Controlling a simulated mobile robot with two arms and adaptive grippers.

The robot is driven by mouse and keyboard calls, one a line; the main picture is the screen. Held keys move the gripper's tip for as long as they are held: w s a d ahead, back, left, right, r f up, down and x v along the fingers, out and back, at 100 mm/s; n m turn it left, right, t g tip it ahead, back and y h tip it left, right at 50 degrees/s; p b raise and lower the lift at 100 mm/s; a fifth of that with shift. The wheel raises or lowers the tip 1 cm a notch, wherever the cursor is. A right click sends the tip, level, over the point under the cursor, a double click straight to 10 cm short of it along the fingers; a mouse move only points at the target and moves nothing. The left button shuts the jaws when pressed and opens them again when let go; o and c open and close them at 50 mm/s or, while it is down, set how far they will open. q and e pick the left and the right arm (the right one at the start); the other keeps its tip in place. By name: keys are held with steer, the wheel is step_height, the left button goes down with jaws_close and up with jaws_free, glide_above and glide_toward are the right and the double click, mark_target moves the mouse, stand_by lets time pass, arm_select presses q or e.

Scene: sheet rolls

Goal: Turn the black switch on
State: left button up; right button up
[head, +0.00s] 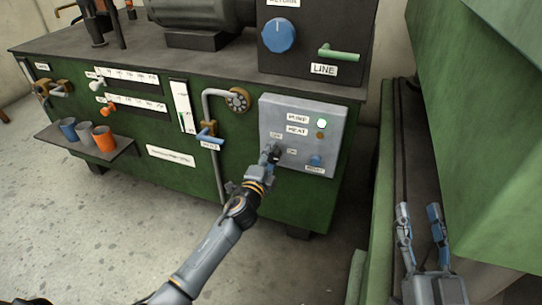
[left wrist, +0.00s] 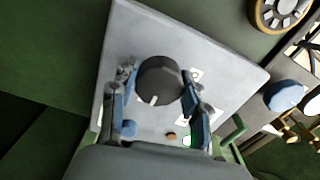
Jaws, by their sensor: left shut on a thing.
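The black switch (left wrist: 160,80) is a round knob on the grey control panel (head: 295,110). In the left wrist view its white mark points down and slightly left, toward the side with the lamps, which is the ON label's side in the head view. My left gripper (head: 270,154) is shut on the knob, with one finger on each side of it. In the head view the gripper mostly hides the knob. The OFF label (head: 275,136) is above it and the ON label (head: 291,151) to its right. My right gripper (head: 420,213) is open and empty at lower right.
The PUMP lamp (head: 322,123) glows pale green; the HEAT lamp (head: 320,135) is orange-brown. A blue button (head: 315,160) is at the panel's lower right. A pipe with a blue valve handle (head: 208,130) stands left. A large green machine (head: 490,130) fills the right.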

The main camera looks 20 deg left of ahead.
arm_select(q)
steer(key=o, duration=1.1)
steer(key=shift+o, duration=0.2)
steer(key=shift+s+f, duration=0.1)
steer(key=shift+s, duration=0.1)
steer(key=s, duration=1.1)
steer(key=shift+s+a, duration=0.15)
steer(key=shift+s, duration=0.15)
